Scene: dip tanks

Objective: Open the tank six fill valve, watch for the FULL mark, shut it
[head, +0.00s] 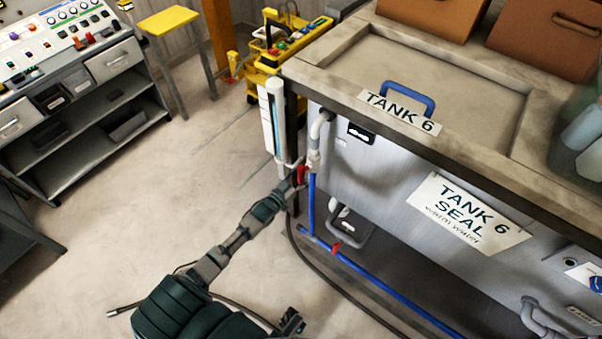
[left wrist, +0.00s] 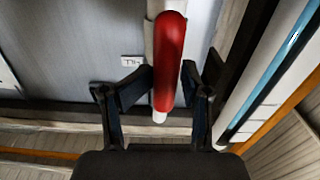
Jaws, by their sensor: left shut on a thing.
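The tank six fill valve has a red handle (head: 302,174) on the pipe at the tank's left corner. My left gripper (head: 297,182) is at this handle. In the left wrist view the red handle (left wrist: 170,60) stands between the two fingers of my left gripper (left wrist: 167,78), which is shut on it. A tall white gauge with a blue strip (head: 268,125) stands beside the pipe; it also shows in the left wrist view (left wrist: 270,75). No FULL mark is legible. A dark angular part (head: 290,322) at the bottom edge may be my right gripper.
Tank 6 (head: 400,165) fills the right side, with a blue lid handle (head: 408,96) and a seal sign (head: 466,216). A blue pipe (head: 375,285) with another red handle (head: 336,248) runs low. A control desk (head: 85,90) stands left; the floor between is mostly clear.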

